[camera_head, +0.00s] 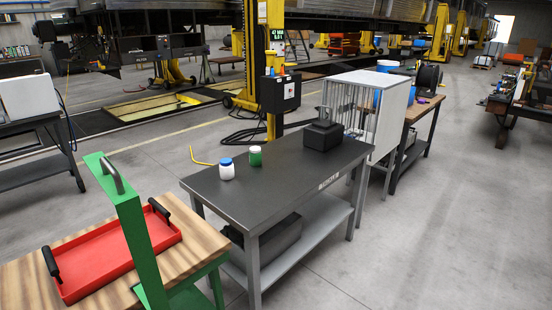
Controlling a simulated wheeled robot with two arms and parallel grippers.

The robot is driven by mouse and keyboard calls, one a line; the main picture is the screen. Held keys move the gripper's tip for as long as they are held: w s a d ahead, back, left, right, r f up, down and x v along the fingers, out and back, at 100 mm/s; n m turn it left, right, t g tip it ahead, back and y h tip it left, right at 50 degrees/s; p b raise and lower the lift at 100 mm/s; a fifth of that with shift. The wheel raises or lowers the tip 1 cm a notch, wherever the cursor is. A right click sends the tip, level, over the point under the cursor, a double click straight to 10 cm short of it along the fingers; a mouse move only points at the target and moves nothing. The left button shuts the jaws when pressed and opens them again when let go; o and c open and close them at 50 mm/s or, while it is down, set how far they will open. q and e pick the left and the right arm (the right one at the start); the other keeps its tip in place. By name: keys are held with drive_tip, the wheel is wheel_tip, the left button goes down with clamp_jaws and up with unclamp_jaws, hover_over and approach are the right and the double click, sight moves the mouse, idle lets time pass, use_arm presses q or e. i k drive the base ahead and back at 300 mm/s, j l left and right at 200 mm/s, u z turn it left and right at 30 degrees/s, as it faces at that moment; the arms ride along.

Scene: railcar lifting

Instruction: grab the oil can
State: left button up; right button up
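No thing in view is clearly marked as an oil can. Two small containers stand upright on the dark grey table: a white one with a blue lid (227,169) and a green one with a white lid (255,156), just behind it to the right. They are apart from each other. I cannot tell whether either is the oil can. Neither of my grippers shows in this view.
The dark grey table (226,195) also bears a black box (322,135). A red tray (117,250) with black handles lies on a wooden top, beside a green post (133,225). A white barred cabinet (377,87) stands behind. Open floor (460,220) lies at right.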

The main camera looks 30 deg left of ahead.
sight(227, 174)
drive_tip(key=i+u, duration=0.2)
drive_tip(key=i, duration=0.25)
drive_tip(key=i+l+u, duration=0.25)
drive_tip(key=i, duration=0.2)
drive_tip(key=j, duration=0.05)
